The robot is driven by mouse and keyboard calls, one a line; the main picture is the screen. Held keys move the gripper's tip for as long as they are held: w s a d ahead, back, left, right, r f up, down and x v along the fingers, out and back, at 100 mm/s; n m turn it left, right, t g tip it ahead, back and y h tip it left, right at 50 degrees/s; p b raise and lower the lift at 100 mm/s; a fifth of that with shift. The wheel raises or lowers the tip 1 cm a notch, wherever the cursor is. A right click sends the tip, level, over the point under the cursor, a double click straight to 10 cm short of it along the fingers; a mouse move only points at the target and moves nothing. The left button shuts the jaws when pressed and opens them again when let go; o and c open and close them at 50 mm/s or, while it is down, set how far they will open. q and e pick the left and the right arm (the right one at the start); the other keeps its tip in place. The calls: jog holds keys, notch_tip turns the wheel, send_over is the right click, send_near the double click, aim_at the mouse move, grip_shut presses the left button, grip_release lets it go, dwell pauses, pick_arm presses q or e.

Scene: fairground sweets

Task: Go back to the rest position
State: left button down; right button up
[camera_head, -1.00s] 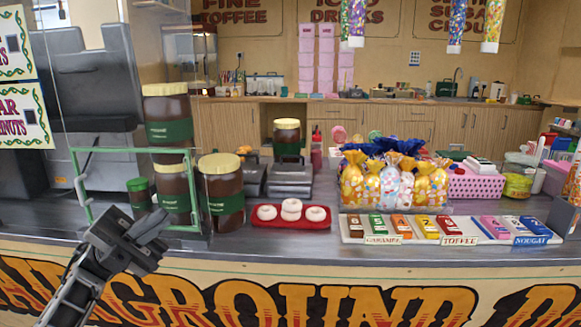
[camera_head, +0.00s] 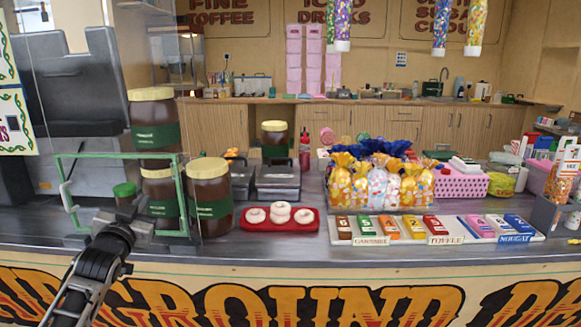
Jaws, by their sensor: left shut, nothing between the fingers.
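My left arm comes up from the bottom left. My right gripper is not in view.
On the counter (camera_head: 290,252) stand jars with cream lids (camera_head: 211,190), a red tray (camera_head: 248,225) with white rings, bagged sweets (camera_head: 377,190) and a white board (camera_head: 345,238) of wrapped bars. Tubes of sweets (camera_head: 343,22) hang above.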

pick_arm(q)
jog(key=s+d+f+g+h, duration=0.1)
jog(key=s+d+f+g, duration=0.2)
jog(key=f, duration=0.4)
jog(key=s+d+f, duration=0.3)
jog(key=s+f, duration=0.2)
jog(key=f, duration=0.1)
jog(key=s+d+f+g+h, duration=0.1)
jog(key=s+d+f+g, duration=0.2)
jog(key=f, duration=0.4)
jog(key=s+d+f+g+h, duration=0.1)
jog(key=s+d+f, duration=0.1)
jog(key=s, duration=0.7)
jog(key=s+d+f, duration=0.2)
jog(key=s+d, duration=0.3)
jog(key=s, duration=0.4)
jog(key=s+d+f+n+g+h, duration=0.1)
jog(key=s+d+f, duration=0.1)
jog(key=s, duration=0.6)
jog(key=shift+s+d+f+g+h, duration=0.3)
jog(key=shift+s+d, duration=0.1)
jog(key=shift+d, duration=0.45)
